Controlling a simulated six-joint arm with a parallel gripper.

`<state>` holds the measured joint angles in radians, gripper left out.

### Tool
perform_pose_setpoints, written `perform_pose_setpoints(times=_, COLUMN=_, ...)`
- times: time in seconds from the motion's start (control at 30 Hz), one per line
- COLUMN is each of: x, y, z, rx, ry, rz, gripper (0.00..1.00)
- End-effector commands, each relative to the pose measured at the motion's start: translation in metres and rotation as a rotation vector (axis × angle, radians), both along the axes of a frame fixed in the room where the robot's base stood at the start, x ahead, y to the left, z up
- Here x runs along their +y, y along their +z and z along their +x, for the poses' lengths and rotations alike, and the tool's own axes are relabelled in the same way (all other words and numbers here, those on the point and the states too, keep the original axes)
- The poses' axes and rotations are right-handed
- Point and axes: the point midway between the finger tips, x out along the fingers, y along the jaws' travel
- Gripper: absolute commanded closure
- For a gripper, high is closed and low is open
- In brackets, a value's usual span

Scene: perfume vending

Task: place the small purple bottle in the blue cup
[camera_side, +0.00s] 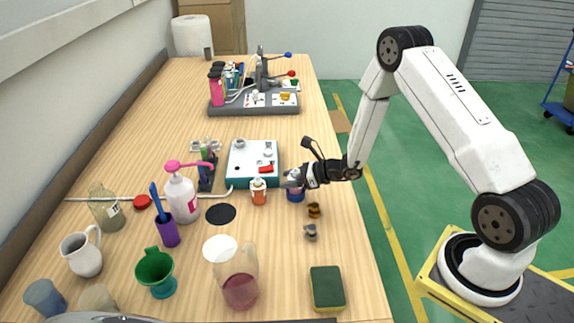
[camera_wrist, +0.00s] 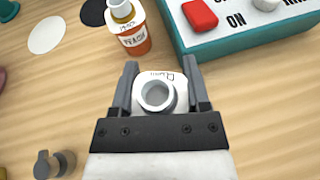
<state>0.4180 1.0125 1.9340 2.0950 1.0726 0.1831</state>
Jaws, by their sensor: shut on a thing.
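My gripper (camera_wrist: 166,92) is shut on the small purple bottle (camera_side: 295,195), one finger on each side. In the side view its lower part looks dark blue-purple, and the gripper covers much of it. From above, in the wrist view, it shows a pale shoulder and a round open neck (camera_wrist: 157,94); it stands upright. I cannot tell whether its base touches the table. The blue cup (camera_side: 44,299) is at the near left corner of the table in the side view, far from my gripper, and it is not in the wrist view.
A pump bottle (camera_side: 182,198), purple holder (camera_side: 167,233), green goblet (camera_side: 155,268), glass pitcher (camera_side: 239,288) and white jug (camera_side: 82,256) lie between here and the blue cup.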

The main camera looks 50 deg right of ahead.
Motion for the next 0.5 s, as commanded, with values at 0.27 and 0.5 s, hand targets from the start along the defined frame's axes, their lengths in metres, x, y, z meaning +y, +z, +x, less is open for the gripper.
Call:
perform_pose_setpoints(times=0.27, x=-0.0002, y=-0.0091, z=0.0001, rx=-0.002, ry=0.000, rz=-0.001, gripper=0.98)
perform_pose_setpoints(times=0.5, x=-0.0001, y=-0.0103, z=0.0000, rx=-0.002, ry=-0.001, rz=-0.001, gripper=0.98)
